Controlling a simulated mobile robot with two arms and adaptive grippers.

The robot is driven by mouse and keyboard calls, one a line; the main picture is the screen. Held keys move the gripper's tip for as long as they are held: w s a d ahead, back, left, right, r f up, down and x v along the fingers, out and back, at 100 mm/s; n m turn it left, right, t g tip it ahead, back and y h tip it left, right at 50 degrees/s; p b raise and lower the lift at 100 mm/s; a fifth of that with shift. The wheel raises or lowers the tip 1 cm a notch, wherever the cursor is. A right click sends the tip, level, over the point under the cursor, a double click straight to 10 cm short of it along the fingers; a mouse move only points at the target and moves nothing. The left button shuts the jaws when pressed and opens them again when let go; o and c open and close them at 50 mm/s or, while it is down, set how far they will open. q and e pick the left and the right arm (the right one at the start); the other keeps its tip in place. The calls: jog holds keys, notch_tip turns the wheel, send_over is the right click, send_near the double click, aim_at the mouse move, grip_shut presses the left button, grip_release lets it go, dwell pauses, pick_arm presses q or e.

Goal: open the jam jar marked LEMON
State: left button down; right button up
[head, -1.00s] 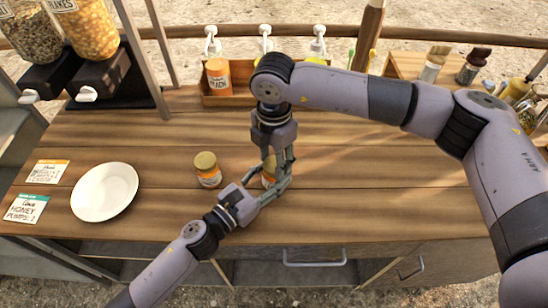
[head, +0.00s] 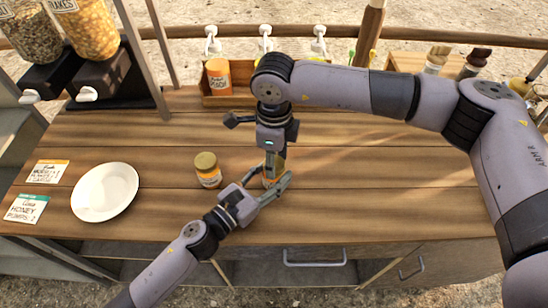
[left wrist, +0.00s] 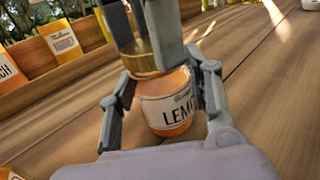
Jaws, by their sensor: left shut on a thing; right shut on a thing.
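The jam jar (left wrist: 176,108), orange with a white label reading "LEM…", stands on the wooden counter in the left wrist view. My left gripper (left wrist: 165,115) is shut around the jar's body, one finger on each side. My right gripper (left wrist: 150,40) comes down from above and is shut on the gold lid (left wrist: 148,66). The lid is at the jar's mouth; I cannot tell whether it is loose. In the head view, my left gripper (head: 272,184) and right gripper (head: 274,162) meet at the jar, which they mostly hide.
A second gold-lidded jar (head: 207,172) stands just left of my grippers. A white plate (head: 105,192) and two cards (head: 46,172) lie further left. A wooden rack (head: 222,100) with an orange "PEACH" jar (head: 218,78) stands behind. The counter's right part is clear.

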jog(key=n, duration=1.8)
jog(key=shift+r+n, duration=0.1)
jog(key=shift+n, duration=0.2)
jog(key=n, duration=0.6)
jog(key=shift+n, duration=0.4)
jog(key=shift+r, duration=0.15)
jog(key=shift+r, duration=0.95)
jog(key=shift+r, duration=0.1)
